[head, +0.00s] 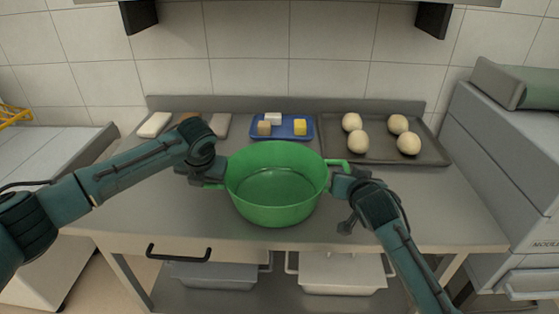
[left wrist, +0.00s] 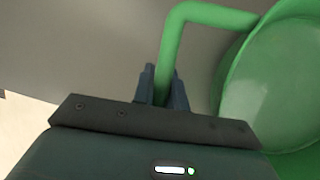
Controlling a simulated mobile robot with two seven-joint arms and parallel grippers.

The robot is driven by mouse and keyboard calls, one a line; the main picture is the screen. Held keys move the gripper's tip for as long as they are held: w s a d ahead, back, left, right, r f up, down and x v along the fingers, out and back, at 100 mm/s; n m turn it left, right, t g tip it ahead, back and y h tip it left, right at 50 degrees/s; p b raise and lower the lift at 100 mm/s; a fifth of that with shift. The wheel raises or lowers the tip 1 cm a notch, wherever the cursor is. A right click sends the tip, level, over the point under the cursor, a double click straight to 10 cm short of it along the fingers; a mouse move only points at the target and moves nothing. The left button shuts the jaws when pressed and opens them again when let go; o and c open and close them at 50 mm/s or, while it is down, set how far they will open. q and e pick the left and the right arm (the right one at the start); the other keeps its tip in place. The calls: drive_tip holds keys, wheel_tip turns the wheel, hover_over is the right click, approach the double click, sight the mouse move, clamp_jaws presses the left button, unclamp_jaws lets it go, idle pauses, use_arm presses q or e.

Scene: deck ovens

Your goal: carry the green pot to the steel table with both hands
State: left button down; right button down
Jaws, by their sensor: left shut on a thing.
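The green pot (head: 276,203) is upright at the front middle of the steel table (head: 455,205); whether its base touches the top I cannot tell. My left gripper (head: 213,183) is at the pot's left handle. In the left wrist view my left gripper (left wrist: 163,88) is shut on that green handle (left wrist: 172,45), with the pot wall (left wrist: 232,75) to the right. My right gripper (head: 340,182) is at the pot's right handle (head: 338,163). Its fingers are mostly hidden, so its grip is unclear.
Behind the pot are a blue tray (head: 265,136) with small blocks and a dark baking tray (head: 386,157) with several dough balls. Pale blocks (head: 154,125) lie at the back left. A grey machine (head: 505,150) stands at the right. Bins (head: 342,272) sit below the table.

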use_arm(q)
drive_tip(key=c, duration=1.7)
unclamp_jaws()
drive_tip(key=shift+a, duration=0.25)
drive_tip(key=shift+c, duration=0.2)
use_arm(e)
drive_tip(key=c, duration=1.7)
unclamp_jaws()
drive_tip(key=shift+d, duration=0.2)
drive_tip(key=shift+c, duration=0.2)
use_arm(q)
drive_tip(key=shift+o, duration=1.4)
drive_tip(key=shift+d, duration=0.1)
use_arm(e)
drive_tip(key=o, duration=0.3)
drive_tip(key=shift+a, duration=0.1)
use_arm(q)
drive_tip(key=shift+o, duration=0.3)
use_arm(e)
drive_tip(key=shift+o, duration=0.2)
use_arm(q)
drive_tip(key=shift+d, duration=0.1)
use_arm(e)
drive_tip(key=shift+a, duration=0.1)
use_arm(q)
drive_tip(key=shift+r, duration=0.2)
